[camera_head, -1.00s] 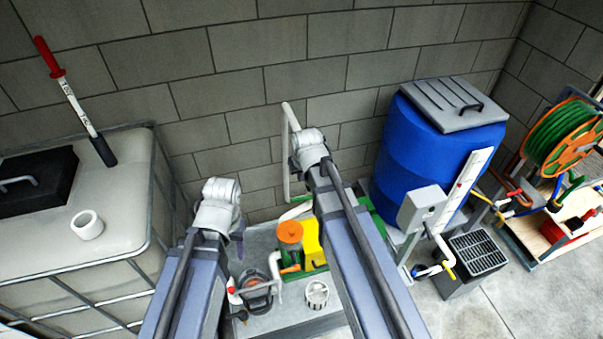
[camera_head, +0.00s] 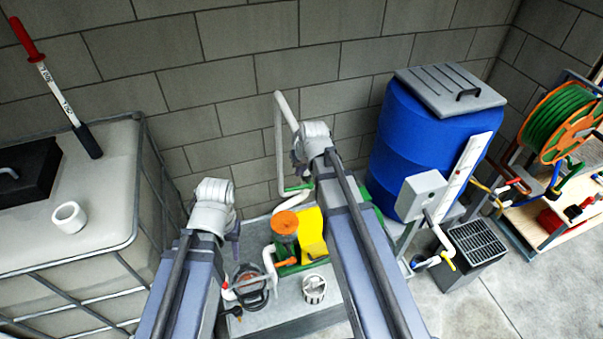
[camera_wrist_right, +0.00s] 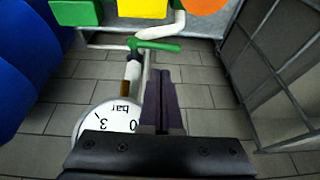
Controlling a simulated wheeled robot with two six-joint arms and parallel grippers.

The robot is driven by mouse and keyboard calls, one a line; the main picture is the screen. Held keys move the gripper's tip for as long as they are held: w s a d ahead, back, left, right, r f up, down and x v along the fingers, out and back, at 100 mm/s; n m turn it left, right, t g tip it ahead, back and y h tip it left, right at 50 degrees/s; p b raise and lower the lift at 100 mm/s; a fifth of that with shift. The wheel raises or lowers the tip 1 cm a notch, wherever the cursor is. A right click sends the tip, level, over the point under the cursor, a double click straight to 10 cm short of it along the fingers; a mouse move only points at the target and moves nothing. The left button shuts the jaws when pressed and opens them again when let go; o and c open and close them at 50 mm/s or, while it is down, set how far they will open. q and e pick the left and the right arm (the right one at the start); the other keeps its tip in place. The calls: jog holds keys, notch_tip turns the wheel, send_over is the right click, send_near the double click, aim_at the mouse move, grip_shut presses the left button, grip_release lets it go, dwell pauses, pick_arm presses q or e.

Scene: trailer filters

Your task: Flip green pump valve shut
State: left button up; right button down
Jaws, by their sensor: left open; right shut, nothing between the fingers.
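The green valve handle (camera_wrist_right: 155,46) is a bar with a hub on a white pipe. It lies roughly crosswise in the right wrist view, ahead of my right fingers. In the head view a bit of the green handle (camera_head: 298,188) shows left of my right arm. My right gripper (camera_wrist_right: 164,72) is shut and empty, its dark fingers pointing towards the handle with a small gap visible. The exact distance is hard to tell. My left gripper (camera_head: 237,240) hangs over the pump platform, partly hidden by its own wrist, open and away from the handle.
A pressure gauge (camera_wrist_right: 108,122) sits left of my right fingers. The yellow block (camera_head: 311,237) and orange-capped filter (camera_head: 285,223) stand on the platform below. A blue barrel (camera_head: 417,150) is to the right, a caged tank (camera_head: 95,240) left, a block wall (camera_head: 240,70) behind.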

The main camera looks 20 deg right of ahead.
aim_at(293, 190)
jog(key=b+x, duration=0.8)
jog(key=x, duration=0.1)
jog(key=shift+s+f, duration=0.15)
jog(key=shift+f, duration=0.35)
jog(key=shift+a, duration=0.1)
jog(key=shift+a+f+b, duration=0.2)
jog(key=shift+f+b, duration=0.6)
jog(key=shift+b, duration=0.15)
jog(key=shift+s+a+r, duration=0.1)
jog(key=shift+s+r, duration=0.05)
jog(key=shift+s, duration=0.05)
